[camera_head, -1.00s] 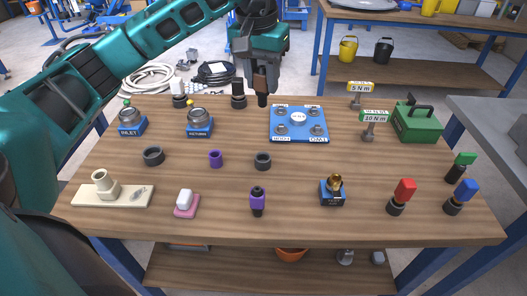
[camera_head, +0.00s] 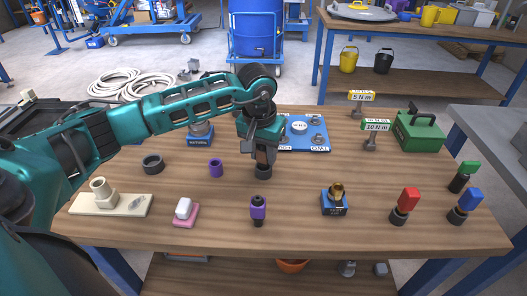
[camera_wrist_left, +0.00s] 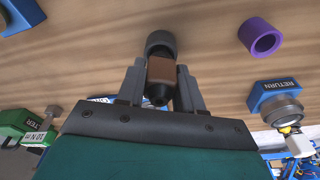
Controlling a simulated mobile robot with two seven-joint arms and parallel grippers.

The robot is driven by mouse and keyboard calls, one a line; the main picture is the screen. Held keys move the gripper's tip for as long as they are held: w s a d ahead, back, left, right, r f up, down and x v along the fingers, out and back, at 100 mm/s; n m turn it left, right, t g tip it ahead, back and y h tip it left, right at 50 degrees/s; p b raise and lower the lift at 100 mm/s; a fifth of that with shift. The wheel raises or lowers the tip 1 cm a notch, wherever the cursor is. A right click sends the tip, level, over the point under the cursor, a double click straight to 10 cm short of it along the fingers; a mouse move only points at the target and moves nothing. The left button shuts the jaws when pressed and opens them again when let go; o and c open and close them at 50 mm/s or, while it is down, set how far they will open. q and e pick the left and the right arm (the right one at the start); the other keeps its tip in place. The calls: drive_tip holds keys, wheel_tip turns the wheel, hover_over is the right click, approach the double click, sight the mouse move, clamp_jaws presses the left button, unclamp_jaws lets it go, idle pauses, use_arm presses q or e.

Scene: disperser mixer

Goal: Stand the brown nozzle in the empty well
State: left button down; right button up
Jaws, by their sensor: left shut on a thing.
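My left gripper (camera_head: 264,155) is shut on the brown nozzle and points down over the middle of the table. In the left wrist view the brown nozzle (camera_wrist_left: 161,72) shows as a brown block with a dark tip between the fingers. A dark grey round ring (camera_head: 263,173), like an open well, stands right under the gripper; it also shows in the left wrist view (camera_wrist_left: 160,41). The nozzle's lower end overlaps this ring, and I cannot tell whether it is inside or just above. My right gripper is not in view.
A purple ring (camera_head: 216,168) and a wider dark ring (camera_head: 153,165) stand to the left. A purple-and-black nozzle (camera_head: 258,209) stands in front. The blue plate (camera_head: 318,146) is behind and right. A brass-topped blue block (camera_head: 334,203) stands front right.

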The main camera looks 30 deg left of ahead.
use_arm(q)
drive_tip(key=shift+f, duration=0.2)
drive_tip(key=c, duration=0.7)
unclamp_jaws()
drive_tip(key=shift+r, duration=0.1)
drive_tip(key=shift+c, duration=0.2)
drive_tip(key=shift+r, duration=0.2)
wheel_tip(320, 180, up, 12)
drive_tip(key=s, duration=0.1)
drive_tip(key=shift+s+d+p, duration=0.2)
drive_tip(key=shift+s+p, duration=0.1)
drive_tip(key=shift+s, duration=0.1)
drive_tip(key=shift+f, duration=0.15)
